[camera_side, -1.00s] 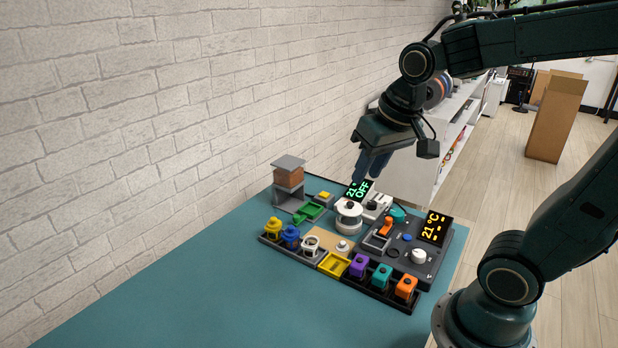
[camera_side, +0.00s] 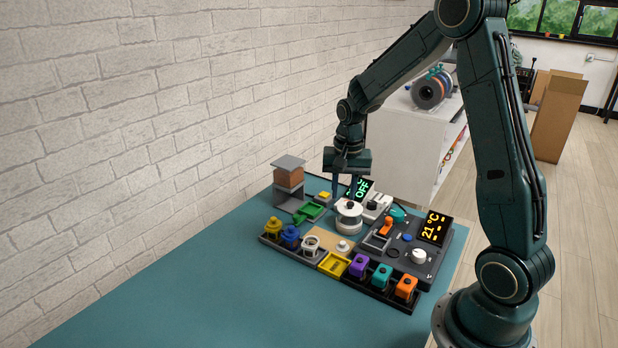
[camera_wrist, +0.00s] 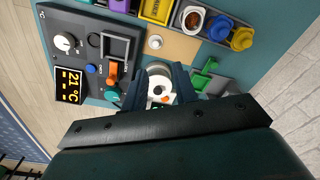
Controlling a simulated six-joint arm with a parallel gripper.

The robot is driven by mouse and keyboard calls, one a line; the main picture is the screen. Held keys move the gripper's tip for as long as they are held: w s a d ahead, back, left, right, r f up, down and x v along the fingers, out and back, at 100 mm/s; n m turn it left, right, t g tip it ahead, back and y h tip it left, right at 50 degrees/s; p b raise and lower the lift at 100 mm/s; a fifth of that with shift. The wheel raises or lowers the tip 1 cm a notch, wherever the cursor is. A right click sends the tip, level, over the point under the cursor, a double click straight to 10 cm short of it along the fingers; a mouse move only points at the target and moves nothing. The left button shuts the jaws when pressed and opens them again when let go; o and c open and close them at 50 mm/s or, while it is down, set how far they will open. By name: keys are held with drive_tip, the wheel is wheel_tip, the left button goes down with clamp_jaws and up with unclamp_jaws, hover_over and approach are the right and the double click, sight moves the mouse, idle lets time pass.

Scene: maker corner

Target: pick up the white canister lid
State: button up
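The white canister lid (camera_side: 343,245) appears as a small round white piece with a knob, lying on the tan board (camera_side: 322,237). It also shows in the wrist view (camera_wrist: 155,42), beyond my fingers. The white canister (camera_side: 310,244) stands to its left, uncovered; brown contents show inside it in the wrist view (camera_wrist: 193,19). My gripper (camera_side: 345,195) points down above the round white device (camera_side: 349,214), behind the lid in the side view. In the wrist view its fingers (camera_wrist: 160,88) are apart, with that device seen between them and nothing held.
Blue (camera_side: 290,236) and yellow (camera_side: 273,228) canisters stand left of the white one. A yellow tray (camera_side: 333,264) and purple, teal and orange blocks line the front. A dark control panel (camera_side: 418,263) lies right. The front-left table is clear.

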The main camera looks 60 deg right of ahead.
drive_tip(key=m, duration=0.2)
hover_over(343, 242)
wheel_tip(343, 242, down, 4)
drive_tip(key=f, duration=0.1)
drive_tip(key=shift+r+g, duration=0.2)
drive_tip(key=shift+g, duration=0.1)
drive_tip(key=shift+f, duration=4.25)
drive_tip(key=shift+f, duration=0.1)
drive_tip(key=shift+n, duration=0.3)
drive_tip(key=shift+f, duration=2.5)
drive_tip(key=shift+c, duration=0.4)
clamp_jaws()
